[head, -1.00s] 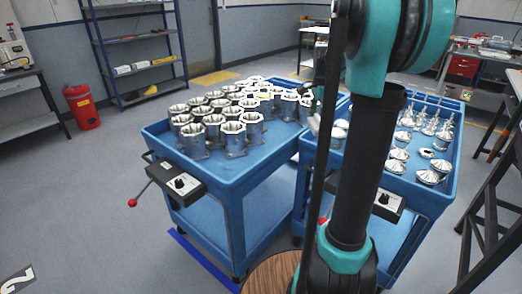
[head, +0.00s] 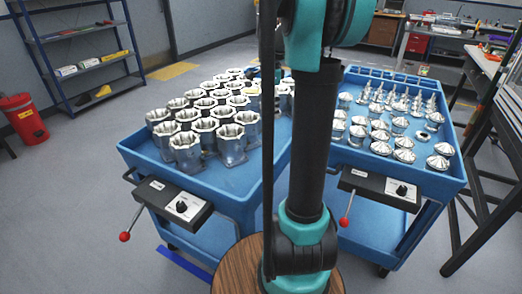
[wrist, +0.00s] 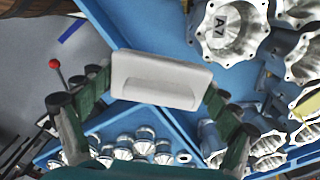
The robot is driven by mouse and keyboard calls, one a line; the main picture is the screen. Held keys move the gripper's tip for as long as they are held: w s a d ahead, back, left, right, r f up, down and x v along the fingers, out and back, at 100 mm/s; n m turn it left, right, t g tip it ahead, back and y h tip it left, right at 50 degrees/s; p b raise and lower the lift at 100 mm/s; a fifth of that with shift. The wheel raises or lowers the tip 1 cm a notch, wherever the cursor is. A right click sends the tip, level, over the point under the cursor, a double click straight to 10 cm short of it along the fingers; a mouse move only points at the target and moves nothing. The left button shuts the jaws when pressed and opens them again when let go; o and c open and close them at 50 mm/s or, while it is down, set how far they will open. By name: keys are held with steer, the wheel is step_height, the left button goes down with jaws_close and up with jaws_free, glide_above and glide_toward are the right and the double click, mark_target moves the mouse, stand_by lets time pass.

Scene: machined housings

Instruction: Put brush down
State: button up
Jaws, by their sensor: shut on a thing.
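In the wrist view, my gripper (wrist: 157,92) has its two dark green fingers on either side of a pale grey-white block with a shallow recess, which I take to be the brush (wrist: 155,70). The gripper is shut on it. The block is above the blue carts, with housings to its right and cone-shaped parts below it in the picture. No bristles show. In the head view, my arm hides most of the gripper and the brush.
The left blue cart (head: 236,178) carries several octagonal metal housings (head: 187,150). The right blue cart (head: 357,163) holds several shiny cone-shaped parts (head: 404,143). Control boxes with red-knobbed levers stick out in front. A dark-framed bench (head: 492,140) stands at right. The left cart's front corner is bare.

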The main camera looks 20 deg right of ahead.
mark_target(269, 154)
step_height(269, 154, down, 19)
steer(key=shift+f, duration=0.15)
stand_by(0.4)
steer(key=shift+f, duration=0.1)
steer(key=o, duration=1.3)
steer(key=shift+c, duration=0.2)
steer(key=shift+o, duration=0.3)
step_height(269, 154, up, 12)
